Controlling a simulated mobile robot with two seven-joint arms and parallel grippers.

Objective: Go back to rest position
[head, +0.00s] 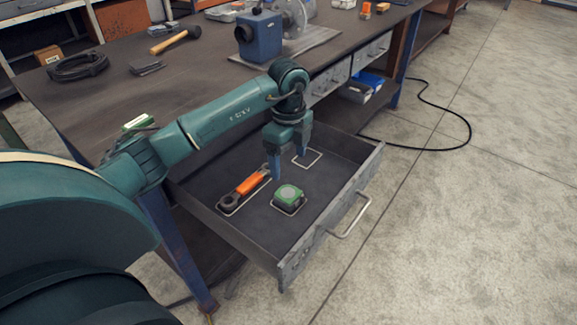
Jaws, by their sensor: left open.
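My left arm comes in from the left, and my left gripper (289,157) points down over the open drawer (240,238). Its jaws are open, and I see nothing held between them. A green tape measure (288,195) sits in the drawer inside a white outline, just below the gripper. An orange-handled tool (251,181) lies to its left in another outline. A third white outline (308,158) at the back right of the drawer looks empty. My right gripper is not in view.
The workbench (120,97) holds a mallet (176,39), a coiled black cable (77,67) and a blue machine (259,35). The drawer's metal handle (352,219) juts out to the right. A black cable (468,130) lies on the otherwise clear concrete floor.

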